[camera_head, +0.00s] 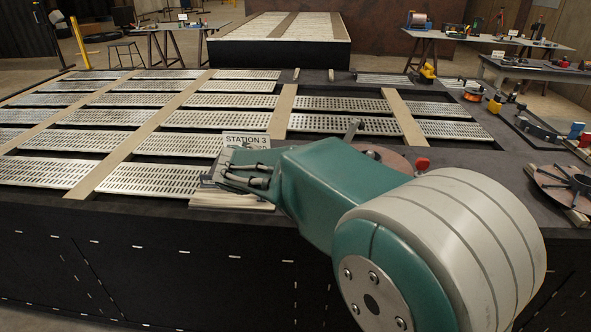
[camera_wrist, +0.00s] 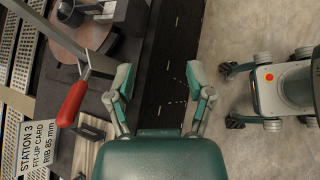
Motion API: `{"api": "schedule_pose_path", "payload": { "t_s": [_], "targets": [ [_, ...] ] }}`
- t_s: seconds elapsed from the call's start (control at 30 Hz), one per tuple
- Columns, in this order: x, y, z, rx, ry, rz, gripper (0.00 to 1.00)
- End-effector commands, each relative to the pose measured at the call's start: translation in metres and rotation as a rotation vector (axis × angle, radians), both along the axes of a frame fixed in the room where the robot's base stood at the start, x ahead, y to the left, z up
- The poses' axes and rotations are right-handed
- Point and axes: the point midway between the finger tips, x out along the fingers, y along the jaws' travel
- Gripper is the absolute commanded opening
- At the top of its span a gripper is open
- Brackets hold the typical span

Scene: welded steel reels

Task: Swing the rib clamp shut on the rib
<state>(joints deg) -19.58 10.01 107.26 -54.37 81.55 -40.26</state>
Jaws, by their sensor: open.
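The rib clamp's red handle (camera_wrist: 72,102) is left of my gripper in the wrist view. It joins a grey bar (camera_wrist: 62,38) that runs to the upper left. A red knob (camera_head: 422,163) beside the brown disc (camera_head: 398,158) in the head view looks like the same handle. My gripper (camera_wrist: 158,76) is open and empty, its left finger close to the bar's end; I cannot tell whether they touch. In the head view my arm hides much of this area. I cannot clearly tell the rib from the bar, nor see the clamp's jaw.
The station 3 card (camera_wrist: 35,142) stands left of my gripper; it also shows in the head view (camera_head: 247,139). The dark table edge (camera_wrist: 170,50) passes under my fingers. Slatted steel panels (camera_head: 205,118) cover the table's left. Another disc (camera_head: 562,182) lies at right.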

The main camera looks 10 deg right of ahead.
Motion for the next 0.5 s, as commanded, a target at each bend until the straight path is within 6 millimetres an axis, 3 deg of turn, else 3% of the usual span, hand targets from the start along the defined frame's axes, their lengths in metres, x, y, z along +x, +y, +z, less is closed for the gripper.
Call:
{"api": "schedule_pose_path", "payload": {
  "t_s": [0.1,0.3,0.5],
  "targets": [
    [0.035,0.021,-0.007,-0.175,0.106,0.105,0.68],
    [0.086,0.066,-0.02,-0.469,0.254,0.25,0.68],
    [0.113,0.106,-0.032,-0.68,0.34,0.326,0.68]
  ]
}}
